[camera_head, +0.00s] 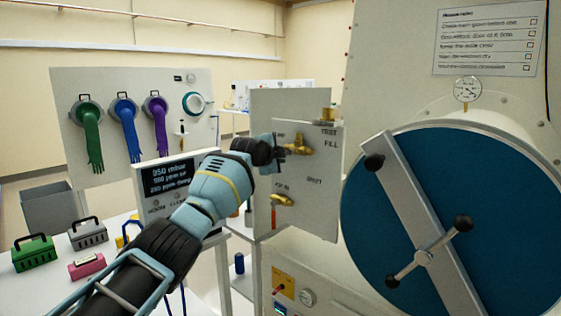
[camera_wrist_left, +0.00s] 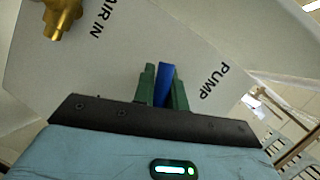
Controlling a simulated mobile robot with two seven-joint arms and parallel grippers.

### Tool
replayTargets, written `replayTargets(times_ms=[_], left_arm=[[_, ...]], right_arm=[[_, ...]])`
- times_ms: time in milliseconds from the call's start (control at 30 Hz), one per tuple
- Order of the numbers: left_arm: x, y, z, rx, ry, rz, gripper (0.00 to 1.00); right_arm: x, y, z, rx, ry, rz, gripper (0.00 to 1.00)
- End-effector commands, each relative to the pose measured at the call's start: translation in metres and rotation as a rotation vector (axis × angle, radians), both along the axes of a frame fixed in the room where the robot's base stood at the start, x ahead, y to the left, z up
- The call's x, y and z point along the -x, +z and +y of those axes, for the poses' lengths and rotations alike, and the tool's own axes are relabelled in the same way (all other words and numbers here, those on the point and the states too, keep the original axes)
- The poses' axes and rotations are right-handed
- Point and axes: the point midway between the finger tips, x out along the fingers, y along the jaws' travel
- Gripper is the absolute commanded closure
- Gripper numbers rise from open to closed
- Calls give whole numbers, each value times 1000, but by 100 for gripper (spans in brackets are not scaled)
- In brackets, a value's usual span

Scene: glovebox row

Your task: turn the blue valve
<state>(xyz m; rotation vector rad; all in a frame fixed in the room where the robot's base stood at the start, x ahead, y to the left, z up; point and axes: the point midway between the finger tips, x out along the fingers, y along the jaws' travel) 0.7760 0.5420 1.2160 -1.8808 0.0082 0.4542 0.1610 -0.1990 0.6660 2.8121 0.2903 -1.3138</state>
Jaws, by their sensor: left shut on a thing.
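The blue valve's handle (camera_wrist_left: 165,85) shows as a blue bar in the left wrist view, in front of a pale panel (camera_wrist_left: 105,60) lettered "AIR IN" and "PUMP". My left gripper (camera_wrist_left: 164,88) is shut on it, with one green finger on each side. The handle's lower part and its mounting are hidden. In the head view my left gripper (camera_head: 279,150) is at the upper part of the valve panel (camera_head: 318,210), beside a brass fitting (camera_head: 298,145). I cannot make out the blue handle there. My right gripper is not in view.
A lower brass valve with a red handle (camera_head: 274,218) sits below my gripper. A large blue round door (camera_head: 375,235) with a grey bar stands at the right. A display (camera_head: 168,178) and a table with green, grey and pink cases (camera_head: 35,252) are at the left.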

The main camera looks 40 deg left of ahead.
Motion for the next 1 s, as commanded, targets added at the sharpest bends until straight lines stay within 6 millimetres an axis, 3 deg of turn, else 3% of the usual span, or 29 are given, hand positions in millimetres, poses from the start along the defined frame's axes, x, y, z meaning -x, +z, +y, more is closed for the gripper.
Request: replayTargets(times_ms=[433,1000], left_arm=[[0,23,5,-313,-1,-29,100],[-1,28,6,-408,-1,-35,100]], right_arm=[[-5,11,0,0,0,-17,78],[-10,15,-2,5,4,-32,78]])
